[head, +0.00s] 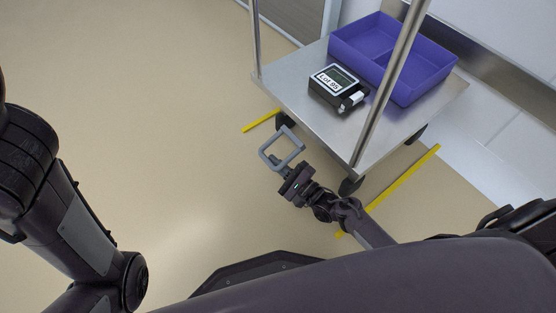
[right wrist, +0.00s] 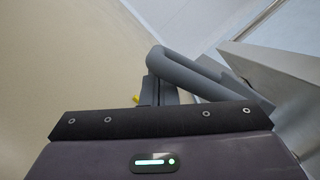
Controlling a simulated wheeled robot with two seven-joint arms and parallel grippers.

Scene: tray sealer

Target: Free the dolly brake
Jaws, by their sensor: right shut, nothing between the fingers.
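The dolly is a steel cart with a flat shelf (head: 300,92), upright posts and dark casters. A grey squared loop (head: 282,149), which looks like its brake handle, stands out at the near side of the cart. My right gripper (head: 290,174) is at the near end of this loop, shut and with nothing in it. In the right wrist view the loop (right wrist: 190,72) shows just beyond the dark fingers (right wrist: 158,92); I cannot tell whether they touch it. The brake's mounting is partly hidden. My left arm shows at the left, but its gripper is out of view.
A purple divided tray (head: 428,82) and a black device labelled Lot 85 (head: 336,86) stand on the shelf. Yellow floor strips (head: 405,175) lie beside the cart. A wall is behind it. The beige floor to the left is clear.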

